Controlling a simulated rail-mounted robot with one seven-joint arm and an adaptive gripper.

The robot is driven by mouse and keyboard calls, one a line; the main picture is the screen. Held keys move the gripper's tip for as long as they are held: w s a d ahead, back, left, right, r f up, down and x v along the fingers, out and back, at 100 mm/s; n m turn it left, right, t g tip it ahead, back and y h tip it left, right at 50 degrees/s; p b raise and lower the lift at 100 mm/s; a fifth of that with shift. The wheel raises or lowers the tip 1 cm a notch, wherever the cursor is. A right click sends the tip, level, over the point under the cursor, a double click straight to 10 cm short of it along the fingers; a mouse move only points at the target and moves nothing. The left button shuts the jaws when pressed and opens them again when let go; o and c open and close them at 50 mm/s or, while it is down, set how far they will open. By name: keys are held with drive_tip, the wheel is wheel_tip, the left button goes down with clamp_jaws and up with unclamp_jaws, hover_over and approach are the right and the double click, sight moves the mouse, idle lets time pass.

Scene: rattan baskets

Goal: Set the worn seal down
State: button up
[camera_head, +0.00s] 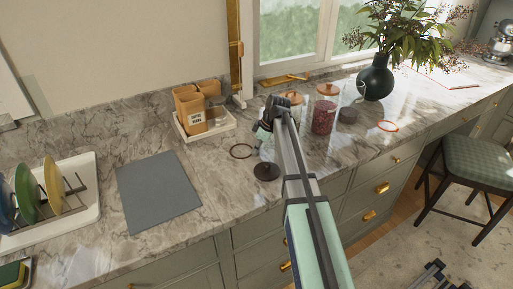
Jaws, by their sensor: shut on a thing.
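A thin dark ring (241,151), which looks like the worn seal, is seen level just above or at the marble counter, left of my gripper. My gripper (261,135) points down over the middle of the counter. It is shut on the ring's near right edge as far as I can see; the contact is small and partly hidden. I cannot tell whether the ring touches the counter. An orange-red ring (387,126) lies apart on the counter to the right.
A dark round disc (266,172) lies just below my gripper. Glass jars (324,114), another dark disc (347,115) and a dark vase (375,83) stand right. A white tray (222,130) with tan canisters (190,108) is behind left. A grey mat (158,192) is bare.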

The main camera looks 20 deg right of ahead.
drive_tip(key=o, duration=0.7)
drive_tip(key=shift+o, duration=0.2)
drive_tip(key=b+v, duration=0.2)
drive_tip(key=v, duration=1)
